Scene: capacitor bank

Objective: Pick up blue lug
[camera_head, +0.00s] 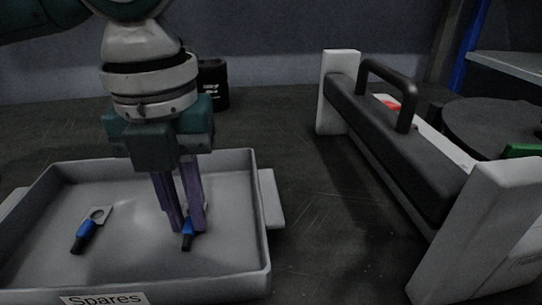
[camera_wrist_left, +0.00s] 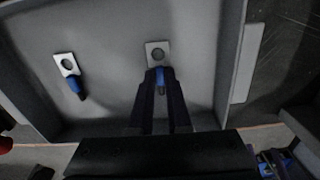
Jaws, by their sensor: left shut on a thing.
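My left gripper (camera_head: 184,226) points down into the grey Spares tray (camera_head: 262,230) and is shut on a blue lug (camera_head: 187,241) in the tray's right part. In the left wrist view the fingers (camera_wrist_left: 160,75) close on the blue sleeve of this lug, and its flat metal ring plate (camera_wrist_left: 158,52) shows beyond the fingertips. I cannot tell whether the lug is lifted clear of the tray floor. A second blue lug (camera_head: 86,230) lies in the left part of the tray, apart from the gripper; it also shows in the left wrist view (camera_wrist_left: 69,72). My right gripper is not in view.
A black bar with a handle (camera_head: 388,84) stands between light end blocks (camera_head: 480,235) on the right. A small black container (camera_head: 213,85) stands behind the tray. A dark round object (camera_head: 490,125) is at the far right. Bench between tray and bar is clear.

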